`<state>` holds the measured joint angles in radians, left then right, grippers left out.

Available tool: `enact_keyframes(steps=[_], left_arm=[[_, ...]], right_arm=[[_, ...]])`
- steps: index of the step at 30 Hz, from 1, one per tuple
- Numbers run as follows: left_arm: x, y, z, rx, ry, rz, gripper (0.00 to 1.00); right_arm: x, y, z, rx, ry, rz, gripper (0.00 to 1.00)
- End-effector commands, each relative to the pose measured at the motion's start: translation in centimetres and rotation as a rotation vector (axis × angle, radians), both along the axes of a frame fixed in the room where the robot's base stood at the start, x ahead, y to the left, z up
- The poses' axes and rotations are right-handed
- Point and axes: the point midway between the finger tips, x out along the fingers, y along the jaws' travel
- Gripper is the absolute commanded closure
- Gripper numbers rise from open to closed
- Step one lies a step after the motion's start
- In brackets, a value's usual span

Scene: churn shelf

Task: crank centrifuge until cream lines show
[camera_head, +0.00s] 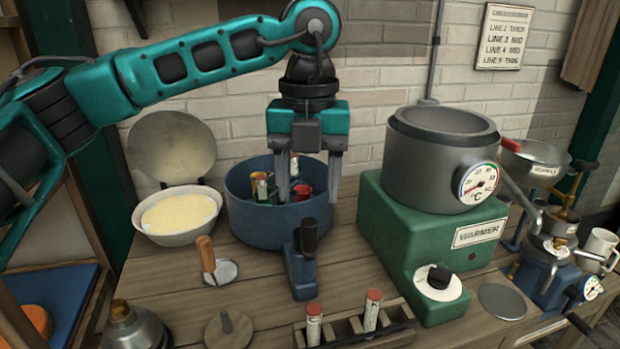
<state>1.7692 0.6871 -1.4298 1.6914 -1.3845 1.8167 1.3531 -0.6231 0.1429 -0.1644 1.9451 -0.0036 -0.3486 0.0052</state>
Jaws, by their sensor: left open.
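The blue round centrifuge tub (250,222) stands on the wooden bench with a few coloured-capped tubes (261,187) in it. Its crank (301,265) is on the front, with a dark upright handle (308,236). My left gripper (308,198) points down over the tub's right part, open, with its two fingers apart. The handle is just below the fingers in the picture; I see no contact. One finger hides part of the tub's inside. Cream lines on the tubes cannot be made out. My right gripper is not in view.
A green warmer (400,232) with a grey pot (440,170) and dial stands close to the right. A bowl of yellowish contents (180,213) is left of the tub. A wooden rack (345,327) with red-capped tubes is in front. A wooden-handled tool (206,255) lies front left.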

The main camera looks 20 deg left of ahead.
Motion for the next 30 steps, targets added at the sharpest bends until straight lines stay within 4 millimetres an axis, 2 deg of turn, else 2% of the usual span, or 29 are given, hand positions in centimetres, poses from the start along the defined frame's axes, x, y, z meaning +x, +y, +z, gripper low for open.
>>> enact_keyframes(steps=[4,30], left_arm=[[0.0,0.0,-1.4,-0.001,0.002,-0.001,0.43],[0.0,-0.1,-7.5,-0.003,0.002,-0.004,0.43]], right_arm=[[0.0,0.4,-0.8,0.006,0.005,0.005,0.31],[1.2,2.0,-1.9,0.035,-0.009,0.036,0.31]])
